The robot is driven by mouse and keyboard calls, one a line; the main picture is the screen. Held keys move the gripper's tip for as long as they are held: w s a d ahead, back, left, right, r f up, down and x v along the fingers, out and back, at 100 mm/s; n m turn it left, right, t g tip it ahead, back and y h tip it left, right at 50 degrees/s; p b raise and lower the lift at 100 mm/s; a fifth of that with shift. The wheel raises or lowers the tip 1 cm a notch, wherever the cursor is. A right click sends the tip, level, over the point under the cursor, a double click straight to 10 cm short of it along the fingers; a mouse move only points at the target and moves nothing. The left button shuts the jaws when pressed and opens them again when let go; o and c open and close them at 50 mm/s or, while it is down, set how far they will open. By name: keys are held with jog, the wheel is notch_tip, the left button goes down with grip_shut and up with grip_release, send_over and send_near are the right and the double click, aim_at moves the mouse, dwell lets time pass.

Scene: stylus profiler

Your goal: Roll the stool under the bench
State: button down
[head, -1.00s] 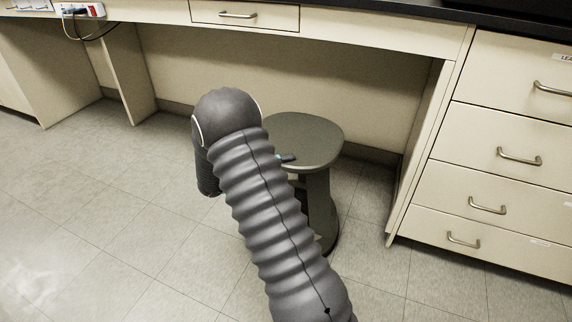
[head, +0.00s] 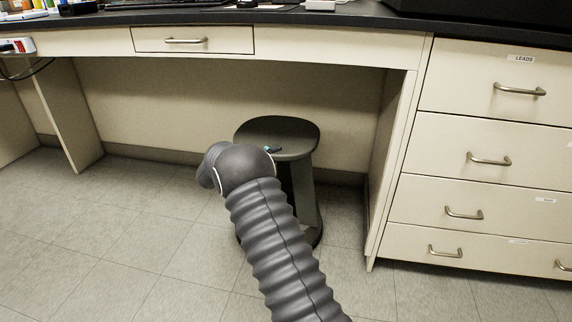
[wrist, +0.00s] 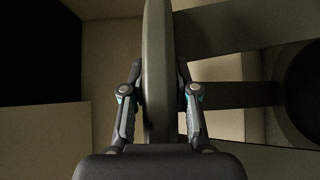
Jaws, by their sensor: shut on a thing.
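The dark grey stool (head: 290,134) stands upright in the knee opening of the bench (head: 330,20), between its side panels. Its seat is below the height of the bench top, and its foot is on the floor near the opening's front line; how far it is inside is hard to tell. My gripper (head: 271,150) is at the seat's near edge, mostly hidden behind my arm. In the wrist view my gripper (wrist: 160,95) has one finger on each side of the seat rim (wrist: 158,60) and is shut on it. My arm hides part of the stool's pedestal and foot.
A drawer cabinet (head: 480,165) bounds the opening on the right, and a side panel (head: 65,115) bounds it on the left. A drawer (head: 193,40) is above the opening. The tiled floor (head: 130,240) is clear left of the stool.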

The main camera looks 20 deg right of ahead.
jog(key=shift+w+d, duration=0.2)
jog(key=shift+w, duration=0.15)
jog(key=c, duration=0.9)
grip_release()
jog(key=shift+d, duration=0.2)
jog(key=shift+a, duration=0.15)
jog(key=shift+a, duration=0.1)
jog(key=a, duration=0.4)
jog(key=s+a, duration=0.1)
jog(key=a, duration=0.2)
jog(key=s+a, duration=0.1)
jog(key=a, duration=0.3)
jog(key=shift+a, duration=0.35)
